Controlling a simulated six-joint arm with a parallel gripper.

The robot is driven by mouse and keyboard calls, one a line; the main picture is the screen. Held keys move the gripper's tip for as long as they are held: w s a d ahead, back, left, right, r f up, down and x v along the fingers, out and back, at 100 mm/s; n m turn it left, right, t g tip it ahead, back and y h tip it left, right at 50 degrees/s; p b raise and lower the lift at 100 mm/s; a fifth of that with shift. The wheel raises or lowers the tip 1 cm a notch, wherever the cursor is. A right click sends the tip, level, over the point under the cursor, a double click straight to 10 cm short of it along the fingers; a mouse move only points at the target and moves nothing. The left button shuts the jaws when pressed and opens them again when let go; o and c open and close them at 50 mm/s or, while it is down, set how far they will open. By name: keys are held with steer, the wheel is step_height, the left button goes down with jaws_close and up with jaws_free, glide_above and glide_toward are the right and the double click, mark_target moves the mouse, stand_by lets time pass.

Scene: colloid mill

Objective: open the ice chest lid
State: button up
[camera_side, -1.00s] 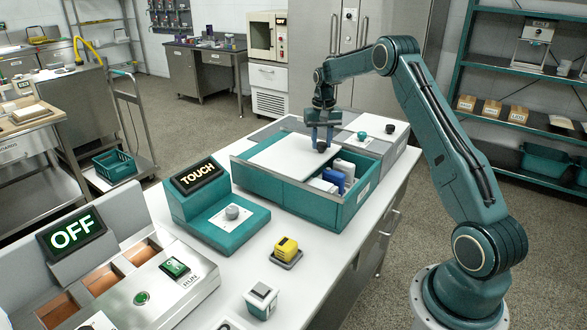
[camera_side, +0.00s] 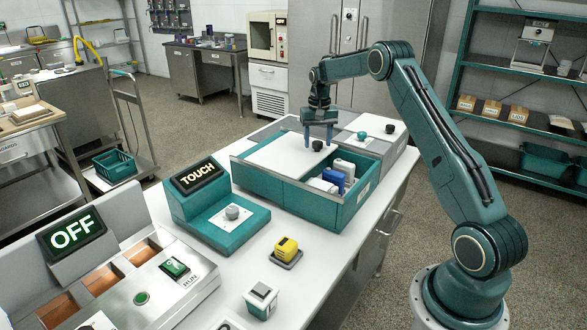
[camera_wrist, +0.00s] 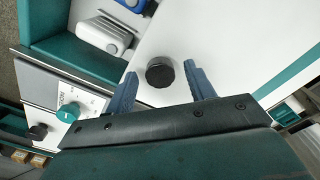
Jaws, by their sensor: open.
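The ice chest (camera_side: 285,190) is a teal box on the white bench. Its white lid (camera_side: 275,158) covers the left and middle part, and the right end is uncovered. A black round knob (camera_side: 317,145) stands on the lid near its right edge; it also shows in the wrist view (camera_wrist: 160,72). My gripper (camera_side: 319,143) is open above the lid with its blue fingers pointing down. In the wrist view its fingertips (camera_wrist: 158,75) are on either side of the knob with gaps, not closed on it. Whether they touch the lid I cannot tell.
White and blue containers (camera_side: 338,175) sit in the uncovered end of the chest. A grey panel with a teal knob (camera_side: 362,135) and a black knob (camera_side: 390,129) lies behind it. The TOUCH unit (camera_side: 215,205) and a yellow block (camera_side: 286,249) stand in front.

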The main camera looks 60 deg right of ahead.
steer(key=shift+r, duration=0.1)
step_height(320, 180, up, 14)
steer(key=shift+f, duration=0.2)
stand_by(0.5)
steer(key=shift+a, duration=0.1)
steer(key=s+a+r+n+t, duration=0.1)
steer(key=s+a+r+n, duration=0.1)
steer(key=s+a+r, duration=0.6)
steer(key=s+a+r+n+t, duration=0.2)
steer(key=s+a+r, duration=0.15)
steer(key=a, duration=0.95)
steer(key=s+a+f+n+t, duration=0.1)
steer(key=s+a+f, duration=0.1)
steer(key=s+a, duration=0.2)
steer(key=s+a+f+n, duration=0.2)
steer(key=s+a+f, duration=0.1)
steer(key=s, duration=0.6)
steer(key=s+a+f+n+t, duration=0.1)
steer(key=s+a+f+n, duration=0.1)
steer(key=s+a, duration=0.2)
steer(key=s, duration=0.3)
steer(key=shift+s+a+f+t, duration=0.3)
steer(key=shift+s+a, duration=0.05)
steer(key=shift+a, duration=0.05)
